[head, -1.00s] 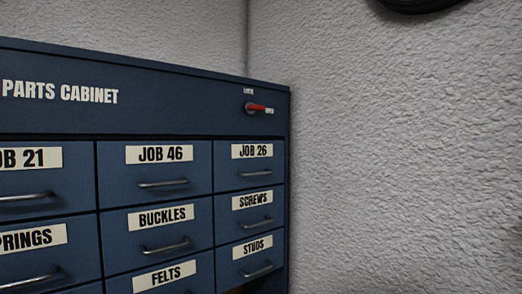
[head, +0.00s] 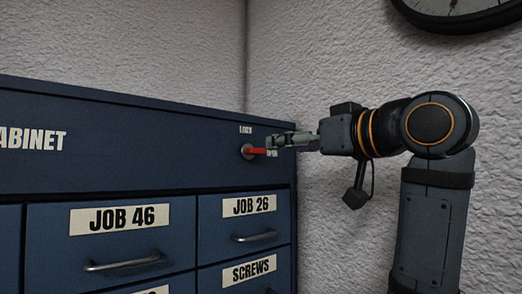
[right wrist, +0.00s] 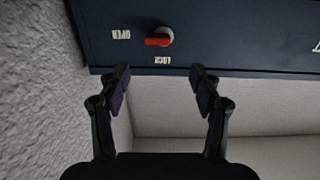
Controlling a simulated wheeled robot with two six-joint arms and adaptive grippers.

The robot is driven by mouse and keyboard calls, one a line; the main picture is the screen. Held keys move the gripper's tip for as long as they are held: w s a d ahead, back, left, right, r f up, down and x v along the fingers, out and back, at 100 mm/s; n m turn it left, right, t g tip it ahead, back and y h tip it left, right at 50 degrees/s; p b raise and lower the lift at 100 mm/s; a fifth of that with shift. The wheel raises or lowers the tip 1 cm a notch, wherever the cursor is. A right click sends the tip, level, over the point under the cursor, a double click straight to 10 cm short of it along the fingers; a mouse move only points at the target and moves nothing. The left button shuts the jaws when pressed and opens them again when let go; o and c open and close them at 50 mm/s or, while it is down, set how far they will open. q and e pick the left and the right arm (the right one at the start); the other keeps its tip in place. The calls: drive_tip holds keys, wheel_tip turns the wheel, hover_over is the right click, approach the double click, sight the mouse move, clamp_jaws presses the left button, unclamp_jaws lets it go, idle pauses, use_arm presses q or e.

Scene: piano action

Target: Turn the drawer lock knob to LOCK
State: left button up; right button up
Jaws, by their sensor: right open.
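The drawer lock knob (head: 249,151) is a round grey knob with a red pointer, at the upper right of the blue parts cabinet (head: 150,135). Its pointer is level and points right, towards the OPEN label. The LOCK label (head: 245,129) is above the knob. In the right wrist view the picture is upside down; the knob (right wrist: 159,37) lies beyond the fingertips, its red pointer towards OPEN (right wrist: 121,34). My right gripper (head: 280,143) is open and empty, close to the knob from the right; in the wrist view its fingers (right wrist: 160,72) are apart. My left gripper is not in view.
Below the knob are labelled drawers with bar handles, such as JOB 26 (head: 255,238) and JOB 46 (head: 120,265). A rough white wall (head: 330,60) stands close to the cabinet's right side. A clock (head: 455,12) hangs at the upper right.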

sight(259, 150)
drive_tip(key=p+x, duration=0.4)
drive_tip(key=x, duration=0.6)
drive_tip(key=shift+w+p, duration=0.3)
drive_tip(key=shift+w+f, duration=0.1)
drive_tip(key=shift+c, duration=0.8)
drive_tip(key=c, duration=0.5)
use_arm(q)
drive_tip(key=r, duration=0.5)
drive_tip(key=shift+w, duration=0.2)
use_arm(e)
drive_tip(key=c, duration=0.5)
